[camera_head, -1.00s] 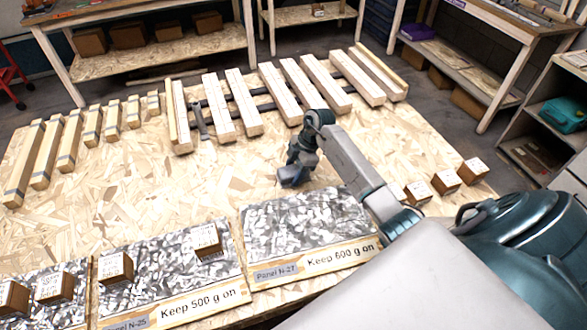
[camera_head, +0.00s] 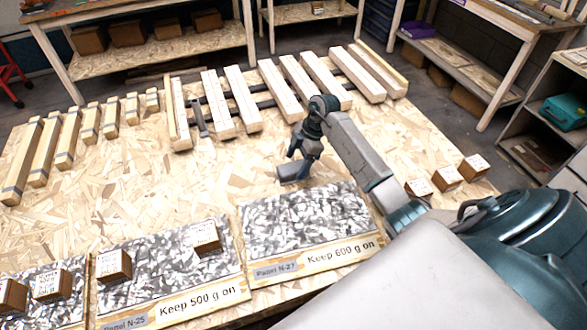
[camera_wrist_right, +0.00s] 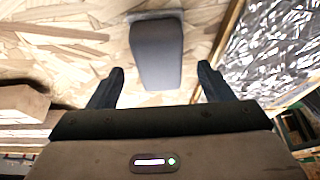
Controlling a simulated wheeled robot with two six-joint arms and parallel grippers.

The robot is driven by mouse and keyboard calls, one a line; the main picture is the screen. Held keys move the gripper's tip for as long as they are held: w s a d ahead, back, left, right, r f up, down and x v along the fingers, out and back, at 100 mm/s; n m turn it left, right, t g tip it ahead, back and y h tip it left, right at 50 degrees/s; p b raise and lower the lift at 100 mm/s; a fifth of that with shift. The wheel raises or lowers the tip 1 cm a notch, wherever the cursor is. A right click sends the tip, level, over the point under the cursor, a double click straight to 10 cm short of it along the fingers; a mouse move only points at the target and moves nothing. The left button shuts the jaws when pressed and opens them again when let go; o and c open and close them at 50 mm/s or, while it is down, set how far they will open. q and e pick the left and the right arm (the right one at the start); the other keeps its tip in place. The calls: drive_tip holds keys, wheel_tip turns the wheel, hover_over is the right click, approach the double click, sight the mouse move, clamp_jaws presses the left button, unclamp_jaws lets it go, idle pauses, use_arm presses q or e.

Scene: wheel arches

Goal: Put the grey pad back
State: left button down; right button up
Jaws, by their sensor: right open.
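The grey pad (camera_wrist_right: 156,50) shows in the right wrist view as a rounded, dark grey block with a paler edge at its far end. It is at the wooden board surface, ahead of and between the fingertips of my right gripper (camera_wrist_right: 160,70). The fingers are apart and nothing is clamped between them. In the head view my right gripper (camera_head: 302,148) is above the board, just behind panel N-27, and a grey shape that looks like the pad (camera_head: 293,172) shows below it. My left gripper is not in view.
Panel N-27 (camera_head: 300,222) is bare; panel N-25 (camera_head: 165,265) carries small labelled wooden blocks (camera_head: 207,237). More blocks (camera_head: 446,179) stand at the right edge. Timber bars (camera_head: 280,92) line the back of the board (camera_head: 180,190). Its middle left is clear.

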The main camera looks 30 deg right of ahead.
drive_tip(key=b+v, duration=0.1)
drive_tip(key=v, duration=0.6)
drive_tip(key=shift+d+r+b, duration=0.2)
drive_tip(key=shift+r+b, duration=0.15)
drive_tip(key=shift+b, duration=0.05)
drive_tip(key=shift+s+d+r, duration=0.1)
drive_tip(key=shift+d+r, duration=0.05)
drive_tip(key=shift+r, duration=0.3)
